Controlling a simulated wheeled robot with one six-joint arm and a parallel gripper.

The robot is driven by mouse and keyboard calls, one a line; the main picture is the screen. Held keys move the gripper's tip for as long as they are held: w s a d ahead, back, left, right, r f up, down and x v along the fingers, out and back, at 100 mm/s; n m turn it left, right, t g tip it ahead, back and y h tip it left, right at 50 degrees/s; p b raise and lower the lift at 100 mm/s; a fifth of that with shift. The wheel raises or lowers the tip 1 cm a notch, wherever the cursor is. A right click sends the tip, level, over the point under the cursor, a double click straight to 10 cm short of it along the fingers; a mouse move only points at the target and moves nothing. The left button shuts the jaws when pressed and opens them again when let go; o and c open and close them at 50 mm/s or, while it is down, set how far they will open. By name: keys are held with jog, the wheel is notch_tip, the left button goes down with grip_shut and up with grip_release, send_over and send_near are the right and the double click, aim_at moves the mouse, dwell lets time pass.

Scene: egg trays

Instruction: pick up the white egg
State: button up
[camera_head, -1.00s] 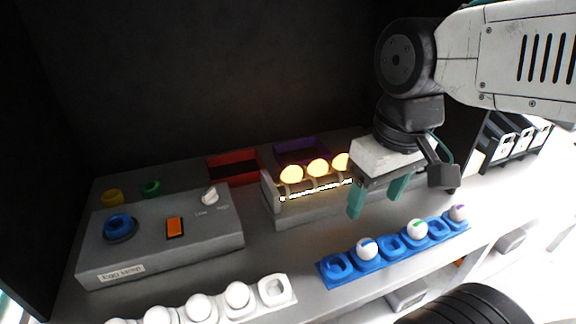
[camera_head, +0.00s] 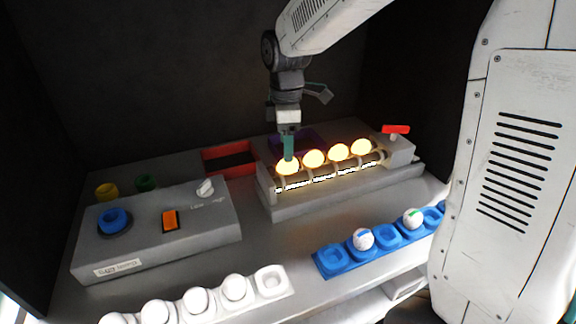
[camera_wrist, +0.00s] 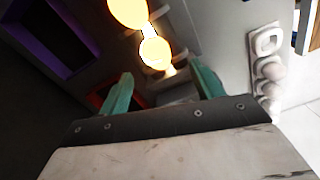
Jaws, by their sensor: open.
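Several eggs glow yellow-orange in a row on the grey lit stand (camera_head: 330,195). My gripper (camera_head: 288,150) is open over the leftmost glowing egg (camera_head: 287,167), with one teal finger in front of it. In the wrist view the two fingers (camera_wrist: 163,82) stand apart, and a glowing egg (camera_wrist: 155,52) shows just beyond and between their tips. Contact cannot be told. Several unlit white eggs (camera_head: 196,301) sit in the white tray (camera_head: 284,290) at the front left. The lit eggs' own colour is hidden by the glow.
A blue tray (camera_head: 333,260) at the front right holds white eggs with coloured marks (camera_head: 363,239). A grey control box (camera_head: 150,245) with an orange switch stands at left. Red (camera_head: 228,172) and purple (camera_wrist: 50,35) bins lie behind. A red piece (camera_head: 396,129) tops the stand's right end.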

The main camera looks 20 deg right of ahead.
aim_at(287, 166)
jog(key=f, duration=0.5)
jog(key=shift+w+d+f, duration=0.2)
jog(key=shift+d+f, duration=0.1)
jog(key=shift+f, duration=0.05)
jog(key=c, duration=0.7)
